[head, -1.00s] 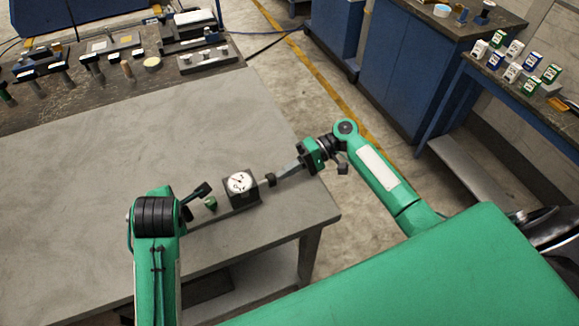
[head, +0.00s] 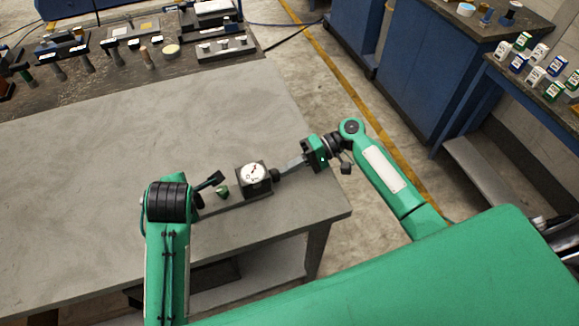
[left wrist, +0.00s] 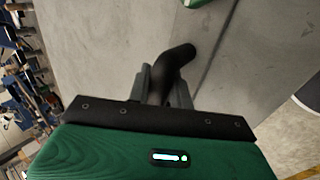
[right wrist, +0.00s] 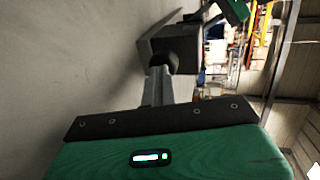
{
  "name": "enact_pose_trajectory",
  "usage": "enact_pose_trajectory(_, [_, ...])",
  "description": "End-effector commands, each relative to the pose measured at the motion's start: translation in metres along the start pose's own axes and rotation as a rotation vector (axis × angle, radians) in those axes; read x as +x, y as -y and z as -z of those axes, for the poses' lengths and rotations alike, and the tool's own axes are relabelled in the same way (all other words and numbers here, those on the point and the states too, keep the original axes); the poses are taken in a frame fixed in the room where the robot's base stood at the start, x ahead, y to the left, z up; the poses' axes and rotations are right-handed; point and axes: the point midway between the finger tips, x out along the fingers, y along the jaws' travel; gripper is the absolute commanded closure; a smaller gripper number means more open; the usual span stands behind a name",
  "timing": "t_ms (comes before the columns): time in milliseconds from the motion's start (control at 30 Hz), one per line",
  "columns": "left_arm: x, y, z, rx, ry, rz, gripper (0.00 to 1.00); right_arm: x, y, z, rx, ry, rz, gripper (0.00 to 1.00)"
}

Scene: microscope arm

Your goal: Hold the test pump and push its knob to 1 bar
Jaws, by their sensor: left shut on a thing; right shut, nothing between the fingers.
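The test pump (head: 254,188) is a dark block with a white round dial near the table's front right corner. The dial has a dark needle; its reading is too small to tell. The dark knob (head: 275,174) sits at the block's right side, close against it. My right gripper (head: 283,170) is shut and empty, its fingertips at the knob's outer end and seemingly touching it; the knob also shows in the right wrist view (right wrist: 162,60). My left gripper (left wrist: 165,85) is shut on the pump's black bent handle (left wrist: 178,57). My left arm partly hides the pump's left end.
The grey table (head: 120,130) is bare behind the pump. Its front right corner is close. A dark bench (head: 110,75) with several tools lies at the back left.

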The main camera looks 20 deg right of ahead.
Motion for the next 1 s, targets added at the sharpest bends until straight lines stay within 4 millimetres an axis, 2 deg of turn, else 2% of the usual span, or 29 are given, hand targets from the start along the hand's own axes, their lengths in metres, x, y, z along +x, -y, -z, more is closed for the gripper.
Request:
enact_pose_trajectory(167, [-0.001,0.000,-0.003,0.000,0.007,-0.001,1.00,-0.023,-0.008,0.001,0.002,-0.002,-0.002,1.00])
enact_pose_trajectory(400, [-0.001,-0.001,-0.002,0.000,0.005,-0.002,1.00,-0.080,-0.011,0.001,0.000,-0.004,-0.004,1.00])
enact_pose_trajectory(600, [-0.001,-0.001,-0.001,-0.001,0.003,-0.002,1.00,-0.118,-0.011,0.001,0.000,-0.004,-0.004,1.00])
enact_pose_trajectory(800, [-0.001,-0.001,-0.001,-0.001,0.003,-0.002,1.00,-0.134,-0.011,0.001,0.001,-0.003,-0.001,1.00])
enact_pose_trajectory(1000, [-0.001,-0.001,-0.001,-0.001,0.002,-0.003,1.00,-0.137,-0.011,0.001,0.000,-0.003,-0.002,1.00])
